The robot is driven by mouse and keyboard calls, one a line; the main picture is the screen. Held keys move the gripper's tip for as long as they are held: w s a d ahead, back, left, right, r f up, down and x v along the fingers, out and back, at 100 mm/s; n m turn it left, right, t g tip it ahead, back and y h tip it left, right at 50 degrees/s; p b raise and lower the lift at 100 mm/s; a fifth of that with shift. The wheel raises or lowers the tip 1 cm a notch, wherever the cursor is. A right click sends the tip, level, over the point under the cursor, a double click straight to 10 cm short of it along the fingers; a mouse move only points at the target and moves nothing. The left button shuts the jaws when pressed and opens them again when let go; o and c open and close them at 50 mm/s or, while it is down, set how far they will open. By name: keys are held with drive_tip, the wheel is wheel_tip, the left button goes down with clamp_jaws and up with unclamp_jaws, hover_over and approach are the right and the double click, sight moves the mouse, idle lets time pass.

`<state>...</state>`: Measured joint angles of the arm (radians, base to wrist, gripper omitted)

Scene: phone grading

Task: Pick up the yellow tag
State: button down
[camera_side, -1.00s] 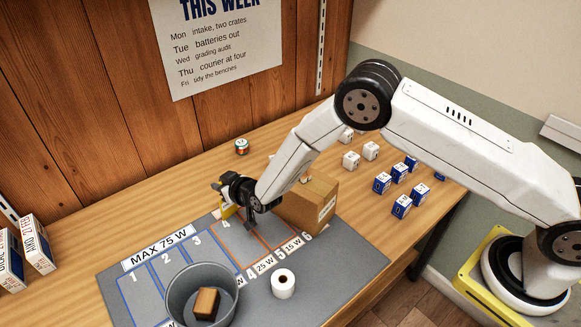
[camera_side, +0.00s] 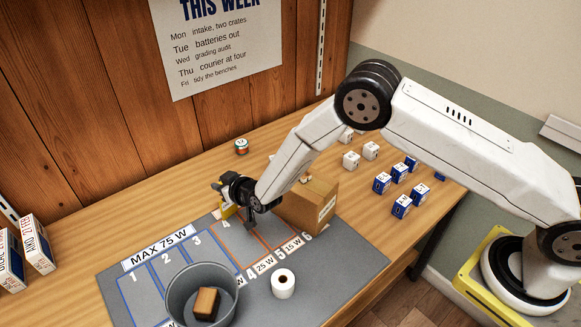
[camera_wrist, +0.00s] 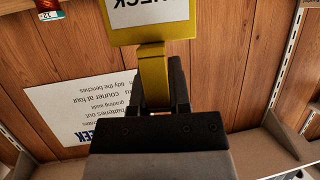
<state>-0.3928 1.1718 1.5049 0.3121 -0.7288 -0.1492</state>
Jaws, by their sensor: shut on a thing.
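The yellow tag (camera_wrist: 153,75) has a yellow stem and a yellow-edged plate with a white label, its lettering upside down and partly cut off by the top of the wrist view. My gripper (camera_wrist: 160,88) is shut on the stem, with its dark fingers on both sides of it. In the side view, a small part of the yellow tag (camera_side: 228,211) shows beside my gripper (camera_side: 238,207), over the far edge of the grey mat (camera_side: 357,258). The rest of the tag is hidden by my wrist there. I cannot tell whether it touches the mat.
A cardboard box (camera_side: 308,205) stands close to the right of my gripper. A grey bin (camera_side: 178,297) with a brown block (camera_side: 206,303) and a white roll (camera_side: 283,284) are in front. White and blue boxes (camera_side: 401,207) stand at right. A small tin (camera_side: 241,147) is behind.

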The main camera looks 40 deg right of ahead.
drive_tip(key=shift+r, duration=0.1)
idle(0.3)
drive_tip(key=shift+r, duration=0.65)
drive_tip(key=s+d+r, duration=0.4)
drive_tip(key=s+r, duration=0.7)
drive_tip(key=s, duration=0.2)
drive_tip(key=shift+s+r, duration=0.2)
drive_tip(key=shift+r, duration=0.05)
drive_tip(key=shift+r, duration=0.1)
